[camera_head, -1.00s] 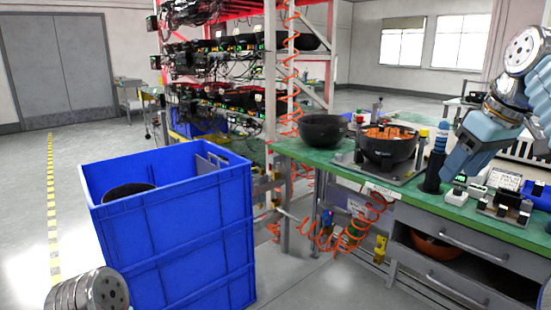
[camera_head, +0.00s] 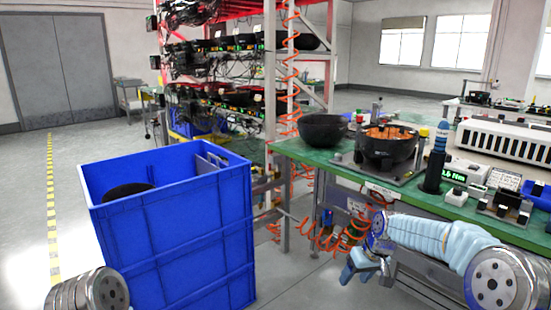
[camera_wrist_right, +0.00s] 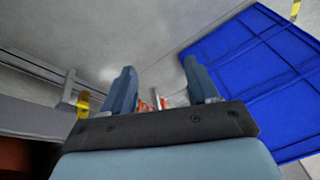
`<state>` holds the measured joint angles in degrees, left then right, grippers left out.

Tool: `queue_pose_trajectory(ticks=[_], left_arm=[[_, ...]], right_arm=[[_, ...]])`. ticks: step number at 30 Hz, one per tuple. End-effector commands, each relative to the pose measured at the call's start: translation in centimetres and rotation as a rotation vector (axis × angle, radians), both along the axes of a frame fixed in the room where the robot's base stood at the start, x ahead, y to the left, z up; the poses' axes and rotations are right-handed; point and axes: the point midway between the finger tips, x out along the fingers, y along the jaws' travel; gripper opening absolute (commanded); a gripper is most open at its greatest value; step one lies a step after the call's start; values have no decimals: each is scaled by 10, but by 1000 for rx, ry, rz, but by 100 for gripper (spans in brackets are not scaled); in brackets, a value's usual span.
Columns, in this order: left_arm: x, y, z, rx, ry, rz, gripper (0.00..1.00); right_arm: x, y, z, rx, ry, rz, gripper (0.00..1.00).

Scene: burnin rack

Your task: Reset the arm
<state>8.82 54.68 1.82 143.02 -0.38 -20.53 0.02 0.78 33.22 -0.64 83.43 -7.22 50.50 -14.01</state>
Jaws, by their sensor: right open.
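My right arm reaches in from the lower right of the head view, in front of the green bench (camera_head: 310,157). Its gripper (camera_head: 364,272) hangs below the bench top, between the bench and the blue crate (camera_head: 190,240). In the right wrist view my right gripper (camera_wrist_right: 160,78) has its two blue fingers spread apart with nothing between them. The blue crate shows to the right of the fingers there (camera_wrist_right: 250,80). Only a metal joint of my left arm shows at the lower left of the head view; the left gripper is out of frame.
A black bowl (camera_head: 323,130) and a fixture with a dark bowl (camera_head: 388,150) stand on the bench. Orange coiled hoses (camera_head: 340,238) hang near its leg. A rack of wired devices (camera_head: 225,95) stands behind. Open floor (camera_head: 310,275) lies between crate and bench.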

Motion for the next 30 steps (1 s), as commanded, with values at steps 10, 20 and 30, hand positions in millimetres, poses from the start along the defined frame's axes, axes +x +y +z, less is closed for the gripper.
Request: queue_pose_trajectory(ticks=[10, 20, 30], left_arm=[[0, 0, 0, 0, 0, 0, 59], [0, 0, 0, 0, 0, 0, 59], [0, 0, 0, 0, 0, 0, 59]], right_arm=[[-134, 77, -219, 127, 159, -146, 59], [-294, 112, -285, 183, 275, -311, 59], [-316, 114, -286, 187, 285, -337, 59]])
